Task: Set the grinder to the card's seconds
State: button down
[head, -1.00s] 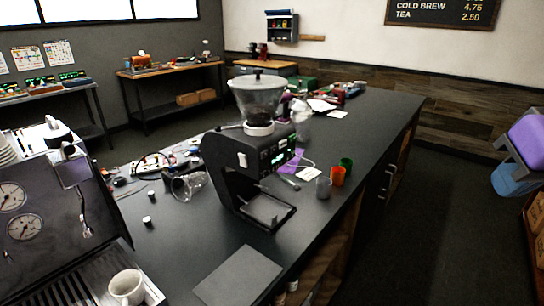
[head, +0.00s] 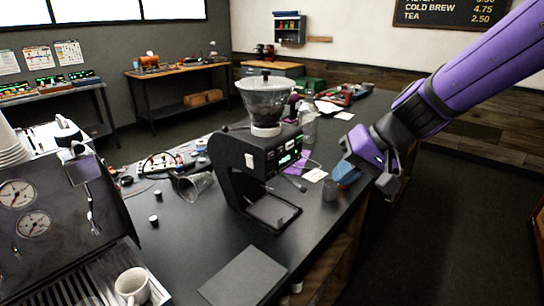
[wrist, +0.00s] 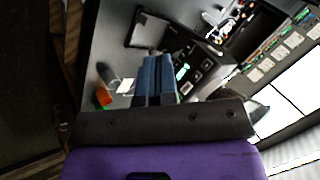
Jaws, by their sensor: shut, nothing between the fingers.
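The grinder (head: 236,163) stands upright on the dark counter, with a clear hopper of beans (head: 266,97) on top. Its front panel has buttons and a lit green display (head: 288,159), too small to read. My gripper (head: 344,176) is shut and empty, above the counter to the right of the grinder and apart from it. In the wrist view the blue fingers (wrist: 155,76) point toward the grinder (wrist: 205,72), its green display (wrist: 183,73) just beside them. A small white card (head: 314,175) lies between grinder and gripper; its writing is unreadable.
A clear pitcher (head: 194,186) lies left of the grinder. The espresso machine (head: 60,220) fills the left front. A flat dark mat (head: 243,276) lies in front.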

aim_at(271, 156)
jog(key=w+a+f+m+y, duration=0.1)
jog(key=w+a+f+y, duration=0.1)
jog(key=w+a+f, duration=0.1)
jog(key=shift+w+a+f+m+y, duration=0.25)
jog(key=shift+w+a, duration=0.5)
jog(key=shift+w, duration=0.4)
jog(key=shift+a, duration=0.1)
jog(key=w+a, duration=0.5)
jog(key=a, duration=0.1)
jog(key=shift+w+a, duration=0.2)
jog(key=shift+a, duration=0.15)
jog(key=shift+a, duration=0.1)
dwell(1.3)
jog(key=shift+w+a+r, duration=0.1)
jog(key=shift+w+a, duration=0.15)
jog(key=shift+w+a, duration=0.2)
jog(key=shift+a, duration=0.1)
dwell(0.8)
jog(key=shift+d, duration=0.15)
jog(key=shift+s+d, duration=0.45)
jog(key=shift+d, duration=0.05)
